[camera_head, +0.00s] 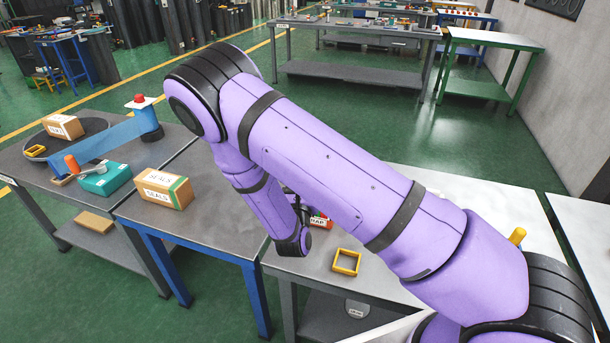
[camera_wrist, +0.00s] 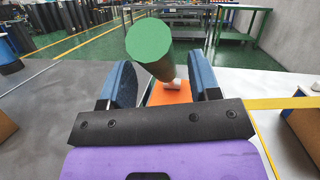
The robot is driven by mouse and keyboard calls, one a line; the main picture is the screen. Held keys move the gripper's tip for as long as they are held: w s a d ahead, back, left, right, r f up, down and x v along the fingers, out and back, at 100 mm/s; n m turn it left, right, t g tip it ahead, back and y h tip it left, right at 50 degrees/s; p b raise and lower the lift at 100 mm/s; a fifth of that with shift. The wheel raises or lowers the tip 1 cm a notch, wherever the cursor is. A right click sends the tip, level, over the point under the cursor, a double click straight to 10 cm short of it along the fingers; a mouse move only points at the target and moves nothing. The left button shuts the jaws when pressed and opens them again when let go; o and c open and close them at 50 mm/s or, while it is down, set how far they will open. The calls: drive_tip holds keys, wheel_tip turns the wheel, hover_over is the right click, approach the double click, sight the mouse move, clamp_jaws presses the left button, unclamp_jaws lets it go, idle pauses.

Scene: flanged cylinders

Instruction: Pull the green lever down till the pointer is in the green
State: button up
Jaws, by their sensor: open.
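The green lever shows in the wrist view as a thick green cylindrical grip (camera_wrist: 150,42), its round end toward the camera and tilted up to the left. A short pale stem (camera_wrist: 174,85) shows at its lower end, above an orange surface (camera_wrist: 170,95). My gripper (camera_wrist: 161,62) is open, with one blue finger pad on each side of the grip's lower part in the picture. I see gaps between the pads and the grip; I cannot tell if the grip is fully between them in depth. The pointer and its green zone are not visible. In the head view my arm hides the lever.
In the head view a SEALS carton (camera_head: 163,190), a teal box (camera_head: 106,179) and a blue bar (camera_head: 103,139) are on the left benches. A yellow frame (camera_head: 346,262) and a small red-and-white box (camera_head: 321,221) lie near my arm.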

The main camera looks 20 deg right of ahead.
drive_tip(key=v, duration=0.8)
drive_tip(key=shift+s, duration=0.3)
drive_tip(key=shift+a+f, duration=0.15)
